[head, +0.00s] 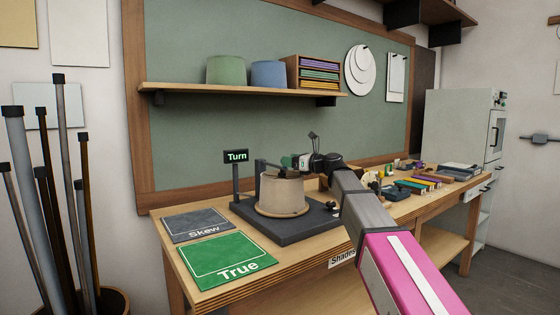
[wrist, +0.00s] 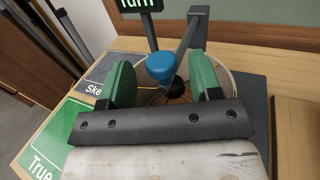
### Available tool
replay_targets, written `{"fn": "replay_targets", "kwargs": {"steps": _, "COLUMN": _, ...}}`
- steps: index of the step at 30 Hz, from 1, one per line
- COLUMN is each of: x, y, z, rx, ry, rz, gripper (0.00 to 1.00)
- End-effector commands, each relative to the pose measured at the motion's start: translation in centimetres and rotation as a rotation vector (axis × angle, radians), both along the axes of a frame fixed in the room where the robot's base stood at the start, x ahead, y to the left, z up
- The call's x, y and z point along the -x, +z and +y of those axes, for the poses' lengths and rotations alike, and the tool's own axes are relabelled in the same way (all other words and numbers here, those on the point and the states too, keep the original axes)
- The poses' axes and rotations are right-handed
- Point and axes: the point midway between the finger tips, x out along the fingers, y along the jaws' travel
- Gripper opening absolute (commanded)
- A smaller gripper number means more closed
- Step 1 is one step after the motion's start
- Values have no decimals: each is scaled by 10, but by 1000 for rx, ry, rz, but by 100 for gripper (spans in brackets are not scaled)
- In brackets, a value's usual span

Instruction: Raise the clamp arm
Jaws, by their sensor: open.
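The grey clamp arm (head: 271,164) reaches from its post over a beige lampshade (head: 283,196) on a dark base (head: 285,228). In the wrist view the clamp arm (wrist: 186,42) ends near a blue knob (wrist: 161,68) above the shade's open ring. I cannot tell how far the arm's tip sits above the shade. The knob is not distinguishable in the head view.
A "Turn" sign (head: 236,156) stands on a post behind the base. The green "True" mat (head: 222,260) and grey "Skew" mat (head: 196,225) lie at left. Several small items and a green tray (head: 410,187) fill the bench's right. A shelf (head: 240,90) hangs above.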

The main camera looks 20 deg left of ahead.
Motion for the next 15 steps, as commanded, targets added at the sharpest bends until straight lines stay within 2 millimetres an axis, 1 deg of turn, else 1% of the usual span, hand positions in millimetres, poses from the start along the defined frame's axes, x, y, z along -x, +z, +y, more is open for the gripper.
{"fn": "replay_targets", "kwargs": {"steps": 1, "x": -5, "y": 1, "z": 10, "rx": 0, "ry": 1, "rz": 0, "gripper": 58}}
{"fn": "replay_targets", "kwargs": {"steps": 3, "x": -8, "y": 1, "z": 21, "rx": 0, "ry": 1, "rz": 0, "gripper": 58}}
{"fn": "replay_targets", "kwargs": {"steps": 6, "x": -12, "y": 1, "z": 32, "rx": 0, "ry": 0, "rz": -1, "gripper": 58}}
{"fn": "replay_targets", "kwargs": {"steps": 10, "x": -14, "y": 0, "z": 41, "rx": 0, "ry": -1, "rz": -1, "gripper": 58}}
{"fn": "replay_targets", "kwargs": {"steps": 15, "x": -15, "y": 0, "z": 45, "rx": 0, "ry": -1, "rz": -1, "gripper": 58}}
